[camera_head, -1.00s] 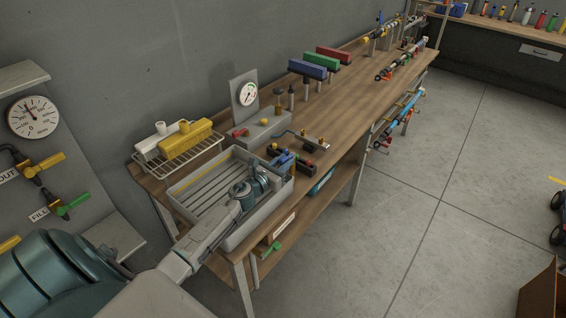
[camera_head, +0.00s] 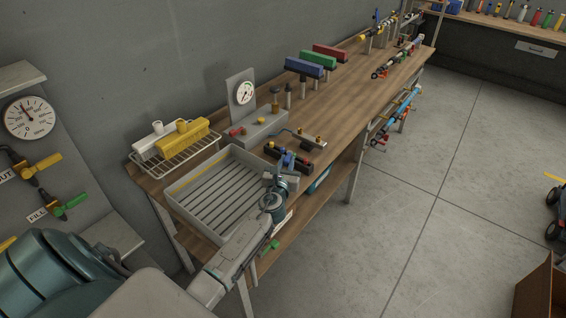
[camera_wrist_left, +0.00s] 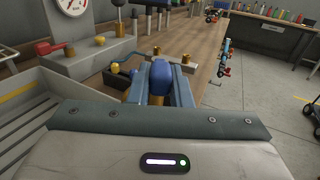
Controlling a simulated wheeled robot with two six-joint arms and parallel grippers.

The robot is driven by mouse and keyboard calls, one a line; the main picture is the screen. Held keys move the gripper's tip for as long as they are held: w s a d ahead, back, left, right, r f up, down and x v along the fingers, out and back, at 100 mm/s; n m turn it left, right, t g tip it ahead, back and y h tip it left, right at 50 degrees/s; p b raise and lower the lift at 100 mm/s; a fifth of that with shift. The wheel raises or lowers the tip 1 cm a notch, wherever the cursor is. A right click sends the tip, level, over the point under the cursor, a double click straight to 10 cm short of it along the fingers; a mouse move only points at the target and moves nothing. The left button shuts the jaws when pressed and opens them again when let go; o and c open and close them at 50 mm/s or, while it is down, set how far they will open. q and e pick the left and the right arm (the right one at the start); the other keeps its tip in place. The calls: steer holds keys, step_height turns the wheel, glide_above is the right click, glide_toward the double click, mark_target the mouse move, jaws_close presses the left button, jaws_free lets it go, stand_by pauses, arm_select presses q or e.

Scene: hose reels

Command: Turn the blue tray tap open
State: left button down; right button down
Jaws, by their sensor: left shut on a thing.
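The blue tap handle (camera_head: 290,157) is at a small dark tray (camera_head: 270,151) on the bench, beside the big grey slatted tray. In the left wrist view the rounded blue handle (camera_wrist_left: 161,74) stands between the two fingers, with brass below it. My left gripper (camera_head: 285,166) is shut on this handle, reaching in from the front edge of the bench. The handle's lower part and the tap body are mostly hidden by my fingers and wrist. My right gripper is not in view.
The grey slatted tray (camera_head: 178,191) lies left of my wrist. Behind stand a gauge block (camera_head: 258,129), a wire rack (camera_head: 142,165) with white and yellow containers, and posts with coloured blocks (camera_head: 304,67). A green lever (camera_head: 270,246) hangs below the bench front.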

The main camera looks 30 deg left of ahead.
mark_target(291, 154)
arm_select(q)
steer(key=shift+w+d+n+g+y+b, duration=0.55)
steer(key=shift+n+g+y+b, duration=1.1)
steer(key=shift+n+g+y, duration=0.25)
steer(key=shift+w+d+n+g+y+b, duration=0.5)
steer(key=shift+w+n+g+y+b, duration=0.1)
steer(key=shift+n+g+y+b, duration=1.2)
steer(key=shift+w+d+n+g+y+b, duration=0.55)
steer(key=shift+n+g+y+b, duration=1.05)
steer(key=shift+g, duration=0.5)
steer(key=shift+r, duration=0.1)
steer(key=c, duration=1.3)
jaws_free()
